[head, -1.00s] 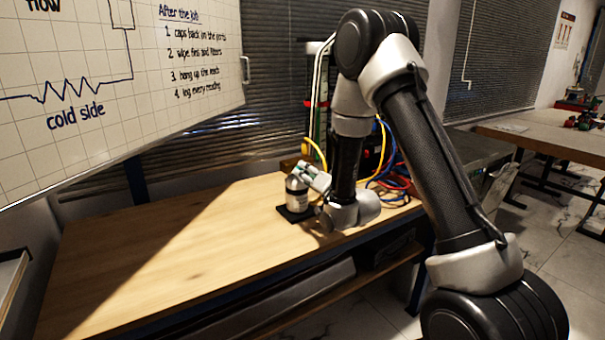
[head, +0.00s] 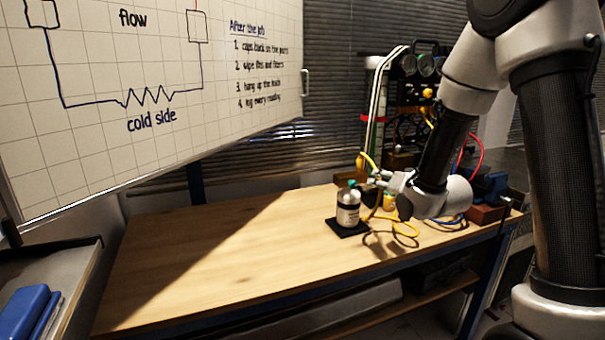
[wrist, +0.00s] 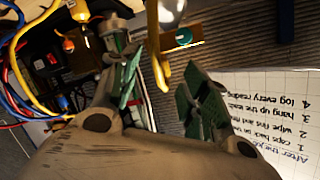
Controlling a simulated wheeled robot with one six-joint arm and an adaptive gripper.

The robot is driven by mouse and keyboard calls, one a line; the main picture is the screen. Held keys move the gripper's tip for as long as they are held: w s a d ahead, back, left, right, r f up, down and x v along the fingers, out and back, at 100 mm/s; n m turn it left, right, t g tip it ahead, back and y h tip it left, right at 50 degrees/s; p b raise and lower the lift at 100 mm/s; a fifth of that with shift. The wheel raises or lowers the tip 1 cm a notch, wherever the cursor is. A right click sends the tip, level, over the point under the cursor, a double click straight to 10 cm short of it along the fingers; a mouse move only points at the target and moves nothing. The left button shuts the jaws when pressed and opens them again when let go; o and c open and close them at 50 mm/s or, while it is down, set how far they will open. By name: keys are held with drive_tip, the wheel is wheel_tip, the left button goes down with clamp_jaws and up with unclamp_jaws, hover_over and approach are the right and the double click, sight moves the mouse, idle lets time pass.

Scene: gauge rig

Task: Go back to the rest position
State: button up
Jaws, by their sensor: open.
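The bottle stands upright on a black square pad (head: 345,229). In the wrist view, the two green-padded fingers of my gripper (wrist: 163,88) are spread apart with nothing held between them. A yellow hose (wrist: 157,50) shows between and beyond them. A round teal part (wrist: 184,37) lies beyond the fingers; I cannot tell if it is the bottle's cap.
A gauge rig (head: 415,85) with coloured hoses stands behind my arm. A yellow hose (head: 405,229) loops on the bench close to my gripper. A whiteboard (head: 150,80) hangs at the left. A tray with blue items (head: 28,310) is at lower left. The bench's left half is clear.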

drive_tip(key=s+d+r+n+g+h, duration=0.1)
drive_tip(key=s+d+r+g, duration=0.2)
drive_tip(key=s, duration=0.9)
drive_tip(key=s+d+r+n+g+h, duration=0.1)
drive_tip(key=s+d+r+g, duration=0.1)
drive_tip(key=s, duration=1)
drive_tip(key=s+d+r+n+g+h, duration=0.1)
drive_tip(key=s+d+r+g, duration=0.2)
drive_tip(key=s, duration=0.9)
drive_tip(key=shift+d+r+n+g+h, duration=0.3)
drive_tip(key=shift+g, duration=0.8)
